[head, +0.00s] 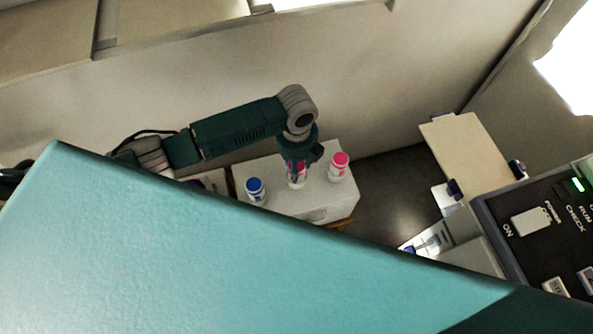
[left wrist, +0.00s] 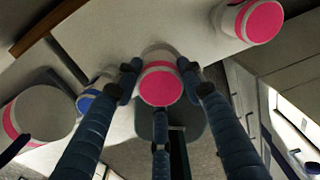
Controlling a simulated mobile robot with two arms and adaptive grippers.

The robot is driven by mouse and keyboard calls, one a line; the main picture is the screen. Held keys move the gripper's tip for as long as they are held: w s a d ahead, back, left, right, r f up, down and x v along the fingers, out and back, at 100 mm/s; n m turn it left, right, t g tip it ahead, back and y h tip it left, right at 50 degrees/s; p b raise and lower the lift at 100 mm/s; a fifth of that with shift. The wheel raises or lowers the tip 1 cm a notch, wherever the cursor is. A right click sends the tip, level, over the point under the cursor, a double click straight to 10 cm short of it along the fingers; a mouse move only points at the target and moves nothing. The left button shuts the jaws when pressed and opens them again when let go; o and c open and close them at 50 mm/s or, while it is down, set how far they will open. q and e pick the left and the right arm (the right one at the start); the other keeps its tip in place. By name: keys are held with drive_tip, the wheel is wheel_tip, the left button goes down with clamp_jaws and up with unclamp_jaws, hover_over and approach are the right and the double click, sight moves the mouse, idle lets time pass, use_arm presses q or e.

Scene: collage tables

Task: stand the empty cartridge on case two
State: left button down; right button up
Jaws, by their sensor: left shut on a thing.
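My left gripper (head: 297,170) comes down over a white box-like case (head: 318,198) and is shut on a white cartridge with a pink end (head: 297,184). In the left wrist view the fingers (left wrist: 160,80) close around this cartridge (left wrist: 160,87). I cannot tell whether it touches the case. A blue-capped cartridge (head: 255,189) stands to its left on the case and a pink-capped one (head: 339,167) to its right. No label shows which case is case two, or which cartridge is empty. My right gripper is out of view.
A large teal surface (head: 200,255) hides the lower left of the head view. A control panel (head: 540,225) with switches is at the right, with a pale board (head: 462,150) behind it. In the wrist view a pink-banded white cylinder (left wrist: 45,108) is at the left.

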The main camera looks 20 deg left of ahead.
use_arm(q)
wheel_tip(320, 180, down, 4)
drive_tip(key=shift+r, duration=0.15)
drive_tip(key=shift+f, duration=0.25)
drive_tip(key=c, duration=1.1)
unclamp_jaws()
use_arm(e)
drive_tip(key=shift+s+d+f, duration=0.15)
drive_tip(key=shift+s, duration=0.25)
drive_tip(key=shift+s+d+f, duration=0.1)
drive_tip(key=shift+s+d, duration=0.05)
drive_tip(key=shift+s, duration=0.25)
use_arm(q)
drive_tip(key=shift+r, duration=0.1)
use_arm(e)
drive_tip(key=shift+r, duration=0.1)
